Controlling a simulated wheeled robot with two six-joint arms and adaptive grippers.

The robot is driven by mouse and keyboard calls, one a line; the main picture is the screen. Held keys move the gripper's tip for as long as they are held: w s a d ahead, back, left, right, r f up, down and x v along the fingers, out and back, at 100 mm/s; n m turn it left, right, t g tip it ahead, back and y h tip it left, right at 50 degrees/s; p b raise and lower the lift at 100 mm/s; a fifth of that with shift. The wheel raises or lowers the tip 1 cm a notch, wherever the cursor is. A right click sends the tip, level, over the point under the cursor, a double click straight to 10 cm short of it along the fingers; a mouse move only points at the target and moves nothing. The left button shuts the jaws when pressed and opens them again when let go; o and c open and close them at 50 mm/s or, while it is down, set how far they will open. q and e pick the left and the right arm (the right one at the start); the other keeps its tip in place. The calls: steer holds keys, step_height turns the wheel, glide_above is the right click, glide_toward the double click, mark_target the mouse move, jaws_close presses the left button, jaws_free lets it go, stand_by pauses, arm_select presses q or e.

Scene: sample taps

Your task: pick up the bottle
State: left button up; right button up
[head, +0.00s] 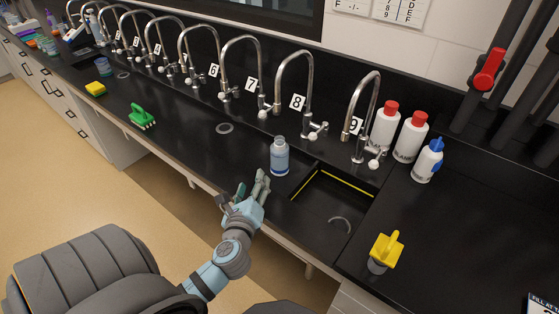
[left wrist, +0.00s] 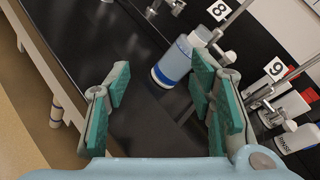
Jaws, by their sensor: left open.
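The bottle (head: 280,157) is small and blue-grey with a lighter neck. It stands upright on the black counter, just left of the sink opening, in front of taps 8 and 9. It also shows in the left wrist view (left wrist: 172,66), beyond my fingers and closer to the right finger. My left gripper (head: 252,184) is open and empty, near the counter's front edge, short of the bottle and to its lower left in the head view. Its two green-padded fingers (left wrist: 158,95) are spread apart in the left wrist view. My right gripper is not in view.
A sink opening (head: 310,180) with a yellow strip lies right of the bottle. Curved taps (head: 292,75) line the back. White red-capped bottles (head: 384,126) and a blue-capped one (head: 428,162) stand right. A green brush (head: 142,116) lies left. The counter left of the bottle is mostly clear.

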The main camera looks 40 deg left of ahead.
mark_target(278, 143)
arm_select(q)
steer(key=w+r+m+t, duration=0.1)
steer(key=m, duration=0.2)
steer(key=w+m+t+h, duration=0.1)
steer(key=w+m, duration=0.1)
steer(key=m, duration=0.1)
steer(key=w+d+r+m+t, duration=0.1)
steer(key=w+m, duration=0.1)
steer(key=m, duration=0.1)
steer(key=shift+w+r, duration=0.1)
steer(key=shift+r, duration=0.2)
steer(key=x, duration=0.6)
steer(key=b+x, duration=0.1)
steer(key=x, duration=0.5)
steer(key=shift+w+d+f, duration=0.1)
steer(key=shift+w+f, duration=0.05)
steer(key=shift+w, duration=0.35)
steer(key=shift+s, duration=0.1)
jaws_close()
